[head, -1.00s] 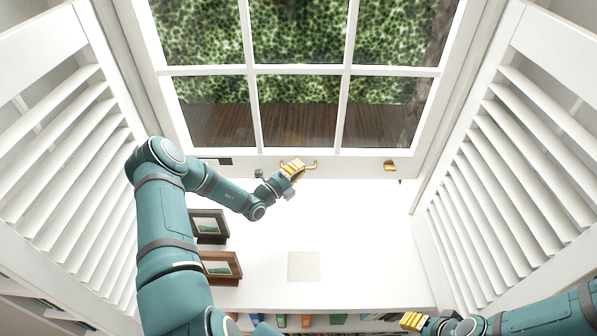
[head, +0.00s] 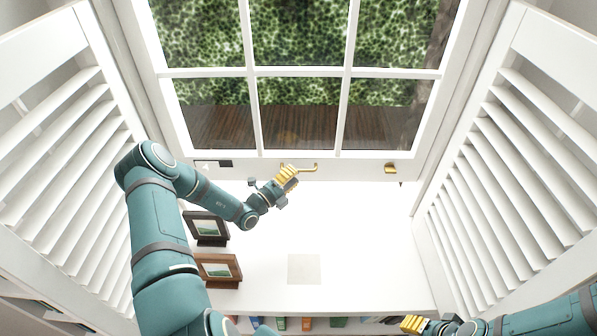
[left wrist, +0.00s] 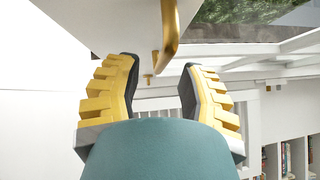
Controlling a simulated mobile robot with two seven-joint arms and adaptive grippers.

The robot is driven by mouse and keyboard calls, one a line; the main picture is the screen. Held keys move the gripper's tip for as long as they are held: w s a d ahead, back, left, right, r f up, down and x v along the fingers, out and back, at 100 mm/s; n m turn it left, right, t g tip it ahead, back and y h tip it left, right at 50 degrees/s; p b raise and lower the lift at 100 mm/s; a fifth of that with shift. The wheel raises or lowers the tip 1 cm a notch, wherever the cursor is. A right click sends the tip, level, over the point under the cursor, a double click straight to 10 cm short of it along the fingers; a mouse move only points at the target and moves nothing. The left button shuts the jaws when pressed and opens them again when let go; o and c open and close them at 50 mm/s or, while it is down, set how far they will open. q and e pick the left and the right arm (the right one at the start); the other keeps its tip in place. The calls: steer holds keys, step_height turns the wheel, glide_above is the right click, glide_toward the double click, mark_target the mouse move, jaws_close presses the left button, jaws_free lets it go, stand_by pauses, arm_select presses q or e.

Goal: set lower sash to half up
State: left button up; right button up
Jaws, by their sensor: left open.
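The white-framed window sash (head: 350,164) with several panes spans the top of the head view. A brass pull handle (head: 308,168) is on its bottom rail. It also shows in the left wrist view (left wrist: 170,35), beyond my fingertips and slightly right of centre. My left gripper (head: 287,172) has yellow fingers and is at the left end of the handle. In the left wrist view, the left gripper (left wrist: 159,62) is open with nothing between its pads. Contact with the handle cannot be told. My right gripper (head: 412,323) is low at the right, far from the sash; its opening is unclear.
White louvred shutters stand at the left (head: 65,150) and right (head: 510,150). Two picture frames (head: 207,227) (head: 217,269) stand under my left arm. A brass fitting (head: 390,168) is on the rail at right. The white surface (head: 350,230) below the window is mostly clear.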

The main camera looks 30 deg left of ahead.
arm_select(q)
steer(key=v, duration=0.8)
steer(key=shift+s, duration=0.4)
